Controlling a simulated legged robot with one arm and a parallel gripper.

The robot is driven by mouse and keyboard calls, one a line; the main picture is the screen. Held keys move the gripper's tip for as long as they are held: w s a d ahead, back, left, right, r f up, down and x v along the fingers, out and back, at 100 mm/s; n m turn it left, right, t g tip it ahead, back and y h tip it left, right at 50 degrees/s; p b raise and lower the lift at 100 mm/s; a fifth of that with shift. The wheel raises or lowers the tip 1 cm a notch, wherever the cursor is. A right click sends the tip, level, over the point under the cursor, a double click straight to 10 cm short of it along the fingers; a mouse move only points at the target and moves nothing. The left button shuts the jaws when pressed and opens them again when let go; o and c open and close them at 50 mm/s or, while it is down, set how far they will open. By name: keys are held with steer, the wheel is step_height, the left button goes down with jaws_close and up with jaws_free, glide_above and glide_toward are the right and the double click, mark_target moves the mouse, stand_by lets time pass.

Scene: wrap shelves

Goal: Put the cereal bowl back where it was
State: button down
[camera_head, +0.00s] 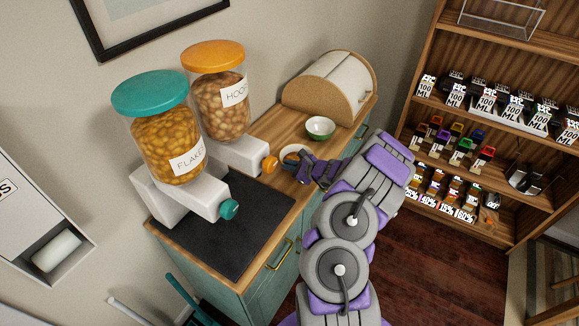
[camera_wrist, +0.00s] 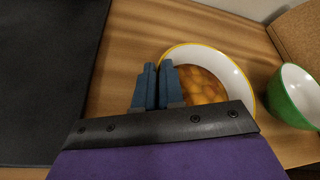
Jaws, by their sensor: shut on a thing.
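The cereal bowl (camera_wrist: 243,82) is white inside with a yellow-orange rim and holds golden-brown cereal. In the head view the bowl (camera_head: 289,150) is at the wooden counter, just beyond the orange dispenser spout and partly hidden by my gripper. My gripper (camera_head: 301,166) reaches it from the right. In the wrist view the two blue-grey fingers of my gripper (camera_wrist: 158,68) are close together, shut on the near-left rim of the bowl. The bowl looks level. I cannot tell whether its base touches the counter.
A green bowl (camera_head: 320,128) stands close beside it, before a bread box (camera_head: 330,85). Teal-lidded flakes (camera_head: 165,140) and orange-lidded hoops (camera_head: 215,95) dispensers stand left. A dark mat (camera_head: 235,225) covers the front counter. Stocked shelves (camera_head: 500,110) stand at right.

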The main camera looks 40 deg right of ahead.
steer(key=c, duration=1.2)
jaws_free()
steer(key=shift+c, duration=0.2)
steer(key=p+v, duration=0.2)
steer(key=v, duration=1)
steer(key=shift+s, duration=0.1)
